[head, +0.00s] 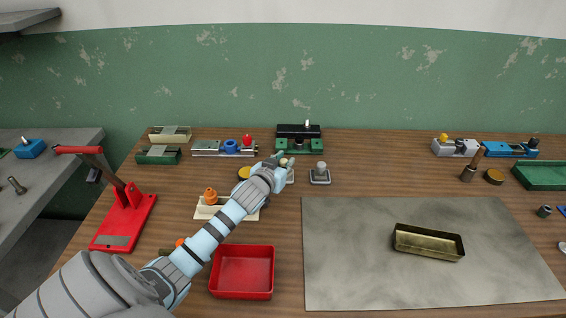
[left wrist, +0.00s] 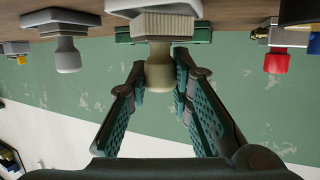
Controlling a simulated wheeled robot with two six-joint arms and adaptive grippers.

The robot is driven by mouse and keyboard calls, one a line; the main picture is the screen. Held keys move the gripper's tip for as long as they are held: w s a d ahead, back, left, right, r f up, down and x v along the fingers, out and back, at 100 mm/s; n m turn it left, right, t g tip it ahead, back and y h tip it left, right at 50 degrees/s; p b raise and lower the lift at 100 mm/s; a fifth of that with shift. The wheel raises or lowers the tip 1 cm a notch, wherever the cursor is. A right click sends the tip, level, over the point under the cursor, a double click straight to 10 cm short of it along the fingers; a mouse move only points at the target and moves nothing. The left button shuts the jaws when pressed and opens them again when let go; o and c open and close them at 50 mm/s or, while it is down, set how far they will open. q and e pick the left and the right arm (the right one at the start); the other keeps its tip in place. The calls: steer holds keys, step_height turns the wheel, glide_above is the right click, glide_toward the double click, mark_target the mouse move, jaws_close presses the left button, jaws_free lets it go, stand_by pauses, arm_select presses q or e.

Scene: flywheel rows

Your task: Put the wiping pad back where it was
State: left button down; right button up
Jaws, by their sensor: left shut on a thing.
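The wiping pad, a pale block with a beige knob (left wrist: 160,72), is in my left gripper in the left wrist view, which is upside down. My left gripper (head: 282,160) is shut on the knob, with a finger on each side of it. In the head view my arm hides most of the pad, and only a pale edge shows beside the gripper. I cannot tell whether its base touches the table. A similar grey pad with a grey knob (head: 320,173) stands just to the right. It also shows in the left wrist view (left wrist: 66,55). My right gripper is out of view.
Behind the gripper stands a green fixture (head: 299,147); a rail fixture with blue and red knobs (head: 226,148) is left of it. A yellow-topped round thing (head: 244,173) is close by. Nearer are a red tray (head: 242,272) and a grey mat (head: 350,270) with a brass tray (head: 428,243).

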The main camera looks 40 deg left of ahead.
arm_select(q)
steer(key=shift+f, duration=0.1)
steer(key=c, duration=1.3)
jaws_free()
steer(key=shift+c, duration=0.2)
steer(key=shift+s, duration=0.1)
steer(key=v, duration=1.2)
